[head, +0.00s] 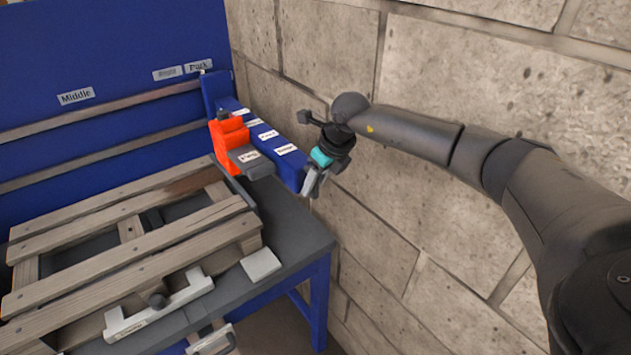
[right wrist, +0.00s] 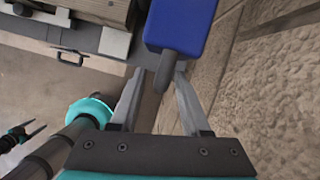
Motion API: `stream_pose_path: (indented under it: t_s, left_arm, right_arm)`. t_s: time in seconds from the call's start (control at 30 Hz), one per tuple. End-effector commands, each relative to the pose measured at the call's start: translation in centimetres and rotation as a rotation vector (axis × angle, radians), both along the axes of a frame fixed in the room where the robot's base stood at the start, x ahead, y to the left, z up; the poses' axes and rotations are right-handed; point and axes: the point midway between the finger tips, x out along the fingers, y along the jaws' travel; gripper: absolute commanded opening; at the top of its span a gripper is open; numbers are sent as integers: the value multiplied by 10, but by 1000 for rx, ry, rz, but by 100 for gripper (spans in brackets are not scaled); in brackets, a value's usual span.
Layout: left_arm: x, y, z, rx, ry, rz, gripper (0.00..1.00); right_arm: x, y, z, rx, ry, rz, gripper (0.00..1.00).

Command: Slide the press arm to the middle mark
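The blue press arm (head: 272,138) juts from a post at the back right of the bench and carries small labels on top. An orange block with a grey plate (head: 257,163) sits beside it. In the right wrist view the arm's blue end (right wrist: 180,25) has a grey handle (right wrist: 166,72) sticking out. My right gripper (head: 314,184) is at this end, its fingers apart on either side of the handle, with a gap visible on the left. The Middle label (head: 76,96) is on the blue back panel. A small dark gripper, seemingly my left, shows at the right wrist view's left edge (right wrist: 30,132); its opening is unclear.
A wooden pallet (head: 130,235) lies on the grey bench, with a white bracket with a dark knob (head: 160,306) at its front. A stone block wall (head: 440,75) stands close on the right.

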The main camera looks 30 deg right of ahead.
Motion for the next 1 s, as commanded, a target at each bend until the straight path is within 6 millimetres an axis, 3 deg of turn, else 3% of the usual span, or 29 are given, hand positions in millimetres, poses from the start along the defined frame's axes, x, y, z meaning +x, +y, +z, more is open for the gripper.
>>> stream_pose_path:
  t_s: [0.03, 0.4, 1.0]
  left_arm:
    - [0, 0, 0, 0, 0, 0, 73]
    - [0, 0, 0, 0, 0, 0, 73]
    - [0, 0, 0, 0, 0, 1, 73]
  right_arm:
    - [0, 0, 0, 0, 0, 0, 40]
    - [0, 0, 0, 0, 0, 0, 0]
    - [0, 0, 0, 0, 0, 0, 0]
